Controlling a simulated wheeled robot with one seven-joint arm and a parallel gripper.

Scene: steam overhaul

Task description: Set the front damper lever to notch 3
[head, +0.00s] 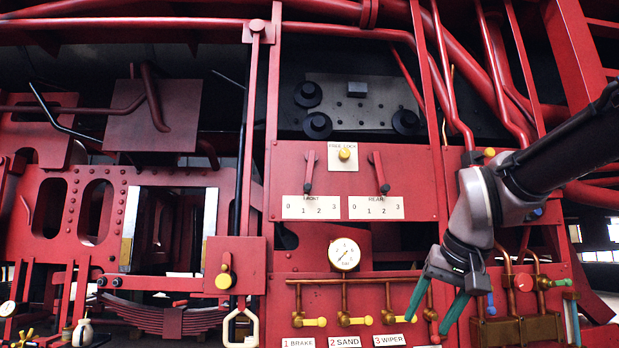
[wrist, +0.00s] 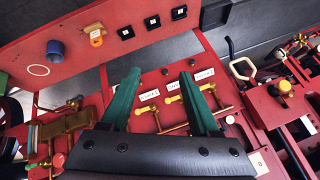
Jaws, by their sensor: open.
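The front damper lever (head: 309,172) is a short red lever on the red panel in the head view. Its lower end leans slightly left, about over the 1 on the white FRONT plate (head: 310,207), marked 0 to 3. The similar rear lever (head: 379,173) stands to its right, its lower end about over the 2 on the REAR plate (head: 376,207). A yellow knob (head: 345,154) on the FREE LOCK plate sits between them. My gripper (head: 430,316), with green fingers, is open and empty, below and right of both levers. I cannot make out the levers in the wrist view.
A pressure gauge (head: 344,254) sits below the plates. Yellow valve handles (head: 355,320) for brake, sand and wiper are left of my gripper; such handles show between and beside the fingers in the wrist view. The space before the levers looks clear.

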